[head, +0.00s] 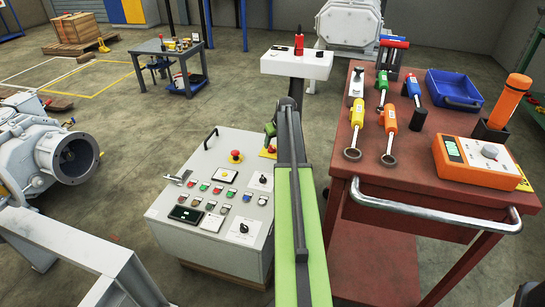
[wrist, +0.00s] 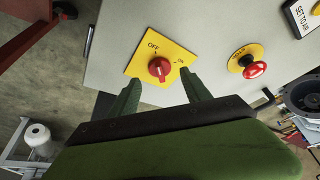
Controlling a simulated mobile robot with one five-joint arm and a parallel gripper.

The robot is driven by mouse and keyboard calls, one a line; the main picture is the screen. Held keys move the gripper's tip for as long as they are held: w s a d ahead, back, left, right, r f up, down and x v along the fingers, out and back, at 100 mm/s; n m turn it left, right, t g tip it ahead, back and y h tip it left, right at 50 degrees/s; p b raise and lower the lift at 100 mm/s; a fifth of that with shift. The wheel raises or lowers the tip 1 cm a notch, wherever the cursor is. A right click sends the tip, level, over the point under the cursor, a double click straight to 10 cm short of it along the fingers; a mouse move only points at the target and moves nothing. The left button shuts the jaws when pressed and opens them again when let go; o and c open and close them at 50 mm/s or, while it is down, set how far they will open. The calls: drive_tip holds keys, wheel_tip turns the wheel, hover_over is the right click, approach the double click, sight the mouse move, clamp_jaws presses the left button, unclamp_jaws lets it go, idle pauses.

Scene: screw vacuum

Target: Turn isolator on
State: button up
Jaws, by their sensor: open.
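The isolator is a red rotary knob (wrist: 160,69) on a yellow plate (wrist: 138,66) marked OFF and ON, in the wrist view. Which mark the knob points to is too small to tell. My gripper (wrist: 160,78) is open, with one green finger on each side just short of the knob. I see no contact with the knob. In the head view, the yellow plate (head: 267,154) shows only in part at the grey control box's (head: 180,232) far right corner. My arm hides the rest. My gripper (head: 270,130) is partly hidden there too.
A red emergency stop (head: 236,156) sits beside the isolator; it also shows in the wrist view (wrist: 255,69). Buttons and switches cover the panel. A red trolley (head: 440,195) with tools stands close on the right. A grey pump (head: 40,150) is at the left.

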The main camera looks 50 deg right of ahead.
sight(273, 147)
drive_tip(key=b+x, duration=0.1)
drive_tip(key=x, duration=0.2)
drive_tip(key=shift+f+b, duration=0.2)
drive_tip(key=shift+b, duration=0.1)
drive_tip(key=shift+r, duration=0.1)
